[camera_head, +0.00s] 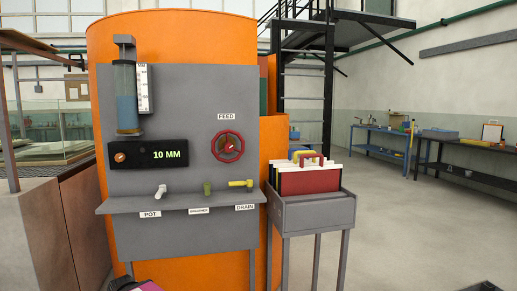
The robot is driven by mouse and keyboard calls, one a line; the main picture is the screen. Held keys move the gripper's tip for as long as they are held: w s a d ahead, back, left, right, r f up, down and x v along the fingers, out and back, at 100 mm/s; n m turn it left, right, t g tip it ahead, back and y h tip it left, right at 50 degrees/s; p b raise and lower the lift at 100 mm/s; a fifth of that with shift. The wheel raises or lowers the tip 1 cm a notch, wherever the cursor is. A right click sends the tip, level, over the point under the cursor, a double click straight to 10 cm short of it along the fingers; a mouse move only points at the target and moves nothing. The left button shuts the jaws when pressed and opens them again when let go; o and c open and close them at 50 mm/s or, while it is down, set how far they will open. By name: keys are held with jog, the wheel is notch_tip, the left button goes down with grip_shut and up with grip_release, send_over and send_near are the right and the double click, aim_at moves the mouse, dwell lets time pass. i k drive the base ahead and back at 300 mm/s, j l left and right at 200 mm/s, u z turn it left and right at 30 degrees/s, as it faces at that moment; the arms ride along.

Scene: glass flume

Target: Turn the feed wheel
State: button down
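The feed wheel (228,147) is a round red handwheel on the right part of a grey upright panel (185,95). A white label reading FEED (227,117) is above it. The wheel faces me and nothing covers it. No fingers of my gripper show in this view. A small dark and magenta piece shows at the bottom edge, left of the middle, too cut off to identify.
A display (148,154) reads 10 MM, below a blue-filled clear cylinder (126,98). A shelf (180,201) juts out below the wheel, under several small taps, one yellow (240,183). A grey bin (318,213) with upright folders stands right. Floor farther right is open.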

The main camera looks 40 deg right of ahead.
aim_at(228, 146)
jog(key=z, duration=1.4)
jog(key=k+j+z, duration=0.1)
